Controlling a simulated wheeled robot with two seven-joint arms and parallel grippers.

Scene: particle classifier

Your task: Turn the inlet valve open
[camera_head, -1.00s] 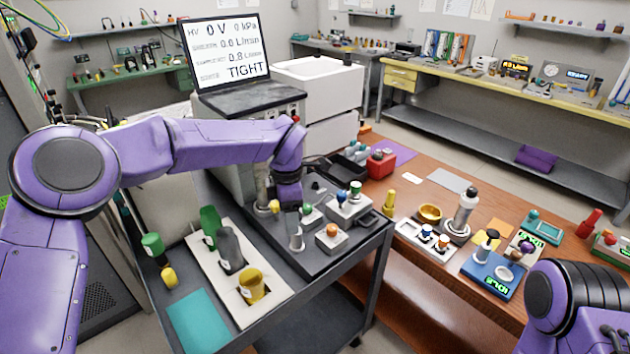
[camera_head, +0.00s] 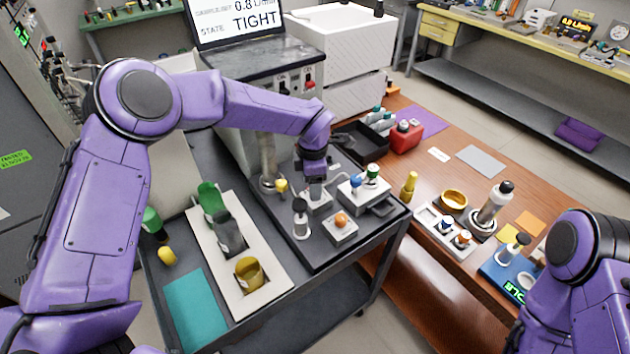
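A dark tray (camera_head: 296,253) on the cart holds several small valve-like blocks with coloured knobs; no label tells me which is the inlet valve. My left gripper (camera_head: 315,187) points down directly over a small grey block (camera_head: 318,207). The gripper covers that block's knob, and I cannot tell whether the fingers touch it or are closed. A yellow knob (camera_head: 281,184) stands just left of the gripper. A block with blue and green knobs (camera_head: 362,188) is to its right, and an orange-knobbed block (camera_head: 340,228) is in front. My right gripper is out of view.
Green, grey and yellow cups sit on a white board (camera_head: 226,272) at left. The screen (camera_head: 240,20) reads TIGHT. A wooden table (camera_head: 425,180) with several items lies right.

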